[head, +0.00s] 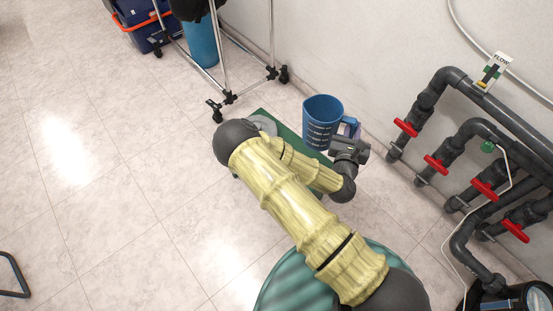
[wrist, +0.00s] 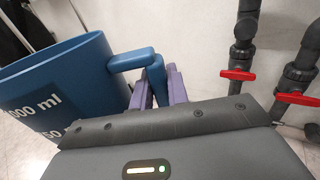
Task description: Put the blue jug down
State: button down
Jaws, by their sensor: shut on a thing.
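The blue jug (head: 321,121) has white volume marks and stands upright in the head view, close to the wall and at the edge of a green mat. In the wrist view the jug (wrist: 62,88) fills the left side, with its handle (wrist: 134,59) pointing right. My gripper (head: 349,128) is at the jug's right side, its purple fingers (wrist: 157,88) shut on the handle. I cannot tell whether the jug's base touches the mat or floor, as my arm hides part of that area.
Grey pipes with red valve handles (head: 405,127) run along the wall at right. A wheeled metal rack (head: 229,97) stands at the back.

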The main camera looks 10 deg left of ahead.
jog(key=w+a+f+m+h+b, duration=0.1)
jog(key=w+a+f+b, duration=0.2)
jog(key=a+f+b, duration=0.8)
jog(key=a+b, duration=0.2)
jog(key=b, duration=0.5)
jog(key=shift+w+f+h, duration=0.3)
jog(key=shift+w, duration=0.05)
jog(key=shift+d, duration=0.1)
notch_tip(320, 180, down, 6)
jog(key=b, duration=0.4)
jog(key=shift+f, duration=0.15)
notch_tip(320, 180, down, 4)
jog(key=b, duration=0.2)
jog(key=shift+b, duration=0.35)
